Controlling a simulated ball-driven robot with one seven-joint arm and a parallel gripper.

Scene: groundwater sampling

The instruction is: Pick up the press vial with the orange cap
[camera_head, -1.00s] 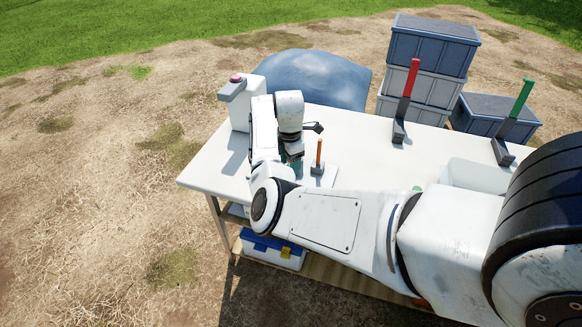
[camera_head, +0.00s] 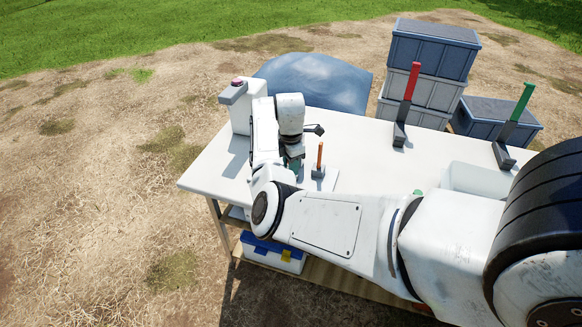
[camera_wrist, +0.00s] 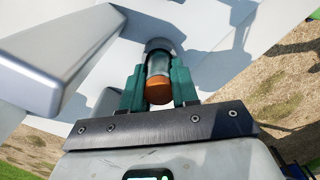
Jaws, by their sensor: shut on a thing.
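The press vial (camera_wrist: 158,62) is a clear and grey cylinder with an orange cap (camera_wrist: 158,91), and it shows in the wrist view between my green fingers. My gripper (camera_wrist: 157,78) is shut on the vial, with one finger on each side of it just by the cap. The orange cap faces the wrist camera. In the head view my own arm hides the vial, and only a bit of the green fingers shows. I cannot tell whether the vial is clear of the surface under it.
A white dispenser-like unit with a pink button (camera_head: 238,81) stands at the table's far left corner. A small orange-handled post (camera_head: 320,158) stands right of my gripper. Red (camera_head: 411,84) and green (camera_head: 522,100) levers stand farther right on the white table (camera_head: 365,150). Crates (camera_head: 432,48) are behind.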

